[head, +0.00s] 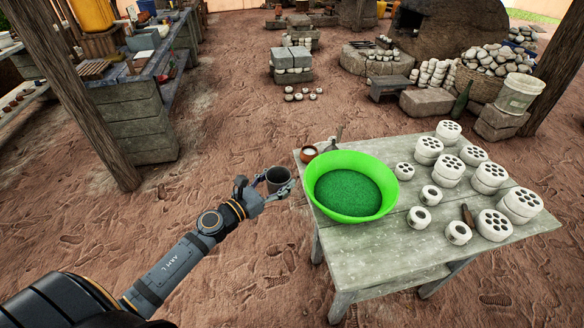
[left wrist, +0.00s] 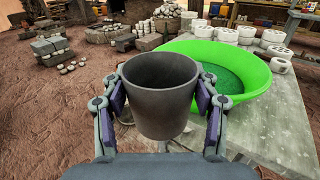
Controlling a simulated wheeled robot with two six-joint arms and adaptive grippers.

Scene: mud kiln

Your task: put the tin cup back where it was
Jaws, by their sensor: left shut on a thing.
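The tin cup (head: 278,180) is dark grey, upright and open at the top. My left gripper (head: 262,188) is shut on it and holds it in the air just left of the table's left edge. In the left wrist view the cup (left wrist: 160,95) sits between both fingers of the gripper (left wrist: 160,112), and its inside looks empty. The grey wooden table (head: 400,262) stands to the right of the cup. My right gripper is not in view.
A green basin (head: 320,205) of green material takes up the table's left part. A small brown bowl (head: 309,153) sits at the back left corner. The table's front left is bare.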

